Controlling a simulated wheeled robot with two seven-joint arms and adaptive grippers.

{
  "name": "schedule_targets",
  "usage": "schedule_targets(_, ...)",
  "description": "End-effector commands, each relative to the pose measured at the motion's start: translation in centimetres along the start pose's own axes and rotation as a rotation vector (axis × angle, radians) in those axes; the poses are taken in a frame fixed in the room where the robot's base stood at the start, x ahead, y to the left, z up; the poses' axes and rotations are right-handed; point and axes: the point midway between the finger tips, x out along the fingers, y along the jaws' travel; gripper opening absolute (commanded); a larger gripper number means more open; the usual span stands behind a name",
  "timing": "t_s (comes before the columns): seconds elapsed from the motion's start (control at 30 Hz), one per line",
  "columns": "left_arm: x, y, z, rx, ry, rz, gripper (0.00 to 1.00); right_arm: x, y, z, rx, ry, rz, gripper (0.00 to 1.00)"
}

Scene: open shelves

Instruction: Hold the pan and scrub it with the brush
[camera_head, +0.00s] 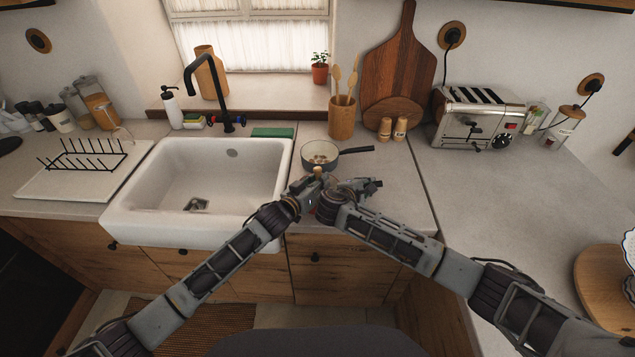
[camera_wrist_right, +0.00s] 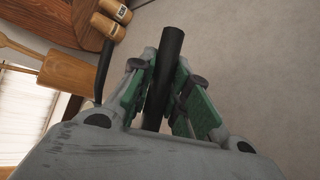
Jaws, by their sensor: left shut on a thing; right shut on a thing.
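A grey pan (camera_head: 320,155) with brownish bits inside sits on the counter right of the sink, its black handle (camera_head: 357,150) pointing right. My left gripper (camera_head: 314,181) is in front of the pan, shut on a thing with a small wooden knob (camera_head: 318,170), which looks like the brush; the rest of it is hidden. My right gripper (camera_head: 350,186), beside the left one, is shut on a black round handle (camera_head: 375,183). In the right wrist view the green finger pads (camera_wrist_right: 163,95) clamp this black handle (camera_wrist_right: 170,60). What it belongs to is hidden behind the grippers.
The white sink (camera_head: 145,200) with a black tap (camera_head: 205,75) is at left. A green sponge (camera_head: 273,132) lies by its back edge. A wooden utensil pot (camera_head: 342,118), shakers (camera_head: 400,128) and a toaster (camera_head: 478,115) stand behind.

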Motion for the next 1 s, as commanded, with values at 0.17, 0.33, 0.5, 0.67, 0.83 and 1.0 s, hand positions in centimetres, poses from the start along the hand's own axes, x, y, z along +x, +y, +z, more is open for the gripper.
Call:
schedule_targets(0.17, 0.0, -0.1, 0.3, -0.001, -0.005, -0.002, 0.0, 0.0, 0.0, 0.0, 0.0, 0.001, 0.001, 0.0)
schedule_targets(0.33, 0.2, -0.1, 0.2, -0.001, -0.005, -0.002, 0.0, 0.0, 0.0, 0.0, 0.0, 0.001, 0.001, 0.0)
schedule_targets(0.5, 0.9, -0.2, 0.1, -0.001, -0.006, -0.003, 0.0, 0.0, 0.0, 0.0, 0.0, 0.001, 0.001, 0.0)
schedule_targets(0.67, 1.5, -0.2, -0.1, -0.001, -0.006, -0.003, 0.0, -0.1, 0.0, 0.0, 0.0, 0.001, 0.001, 0.0)
schedule_targets(0.83, 2.1, -0.2, -0.3, 0.0, -0.005, -0.003, 0.0, -0.1, 0.0, 0.0, 0.0, 0.001, 0.001, 0.0)
schedule_targets(1.0, 2.3, -0.2, -0.3, 0.0, -0.006, -0.003, 0.0, 0.0, 0.0, 0.0, 0.0, 0.001, 0.001, 0.0)
